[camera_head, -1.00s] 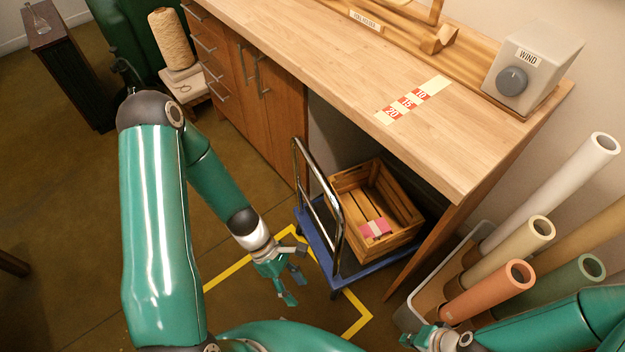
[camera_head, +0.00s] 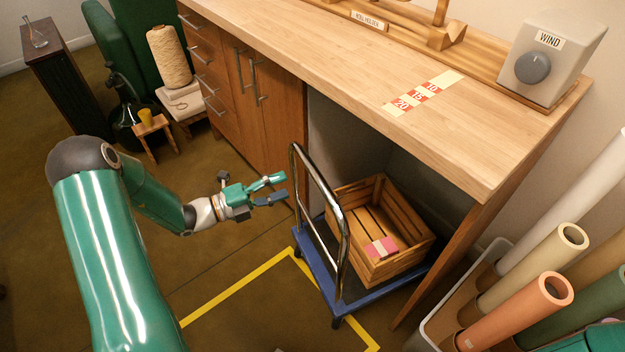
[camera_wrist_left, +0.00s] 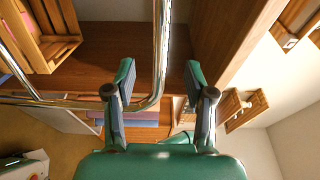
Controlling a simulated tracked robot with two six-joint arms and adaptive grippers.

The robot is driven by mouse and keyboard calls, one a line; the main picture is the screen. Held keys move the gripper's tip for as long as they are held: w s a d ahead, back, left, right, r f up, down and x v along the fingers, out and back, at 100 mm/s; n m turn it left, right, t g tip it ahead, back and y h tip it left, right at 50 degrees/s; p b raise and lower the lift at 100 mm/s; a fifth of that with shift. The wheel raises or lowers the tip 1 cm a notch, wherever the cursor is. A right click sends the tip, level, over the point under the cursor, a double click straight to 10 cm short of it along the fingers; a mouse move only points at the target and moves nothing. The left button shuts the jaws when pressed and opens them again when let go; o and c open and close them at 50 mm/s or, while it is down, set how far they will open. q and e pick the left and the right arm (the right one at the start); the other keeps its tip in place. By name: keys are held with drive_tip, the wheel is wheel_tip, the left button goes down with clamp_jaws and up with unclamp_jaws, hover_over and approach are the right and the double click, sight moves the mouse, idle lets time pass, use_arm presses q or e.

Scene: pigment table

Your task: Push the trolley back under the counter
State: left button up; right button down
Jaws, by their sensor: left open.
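The trolley has a blue deck (camera_head: 310,255) and a chrome push handle (camera_head: 342,235). It stands partly under the wooden counter (camera_head: 330,65), with its handle end out. A slatted wooden crate (camera_head: 410,245) with a pink-and-white block (camera_head: 381,247) rides on the deck. My left gripper (camera_head: 284,187) is open and empty, just left of the handle's upper part. In the left wrist view, the handle (camera_wrist_left: 162,45) shows between the open fingers (camera_wrist_left: 159,73); contact cannot be told. My right gripper is out of view.
Yellow floor tape (camera_head: 240,290) marks an area around the trolley's outer end. A counter side panel (camera_head: 455,245) and a bin of rolled tubes (camera_head: 520,310) stand right. Drawers and cupboard doors (camera_head: 255,110) bound the left. A small stool (camera_head: 152,128) stands farther left.

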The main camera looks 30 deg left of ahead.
sight(316, 175)
use_arm(q)
drive_tip(key=p+x, duration=0.1)
drive_tip(key=x, duration=0.9)
drive_tip(key=shift+f, duration=0.1)
clamp_jaws()
